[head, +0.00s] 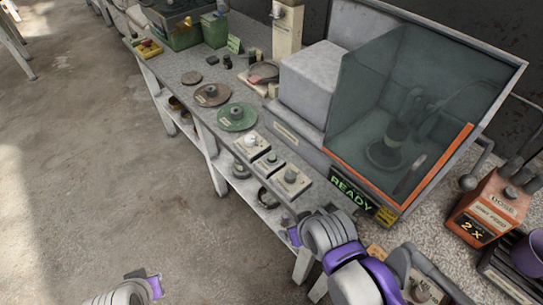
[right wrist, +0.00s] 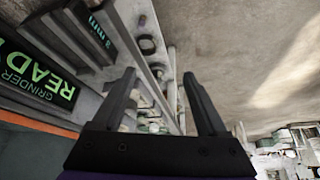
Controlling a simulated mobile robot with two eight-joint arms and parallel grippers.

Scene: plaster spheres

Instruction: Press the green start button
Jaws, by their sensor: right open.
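The grinder (head: 345,100) stands on the bench with a clear hood and an orange front edge. Its green-lettered READY display (head: 352,193) is on the front, and it also shows at the left of the right wrist view (right wrist: 35,75). My right gripper (head: 287,220) is at the bench's front edge, left of and below the display, its fingertips small in the head view. In the right wrist view (right wrist: 160,78) its fingers are apart with nothing between them. My left gripper (head: 143,274) is low over the floor, its fingers unclear.
Three small plates with knob-like pieces (head: 291,177) line the bench's front edge. A green disc (head: 237,117) and a brown disc (head: 211,95) lie farther along. An orange box marked 2X (head: 490,207) and a purple cup (head: 528,254) stand at right. The floor (head: 100,160) is open.

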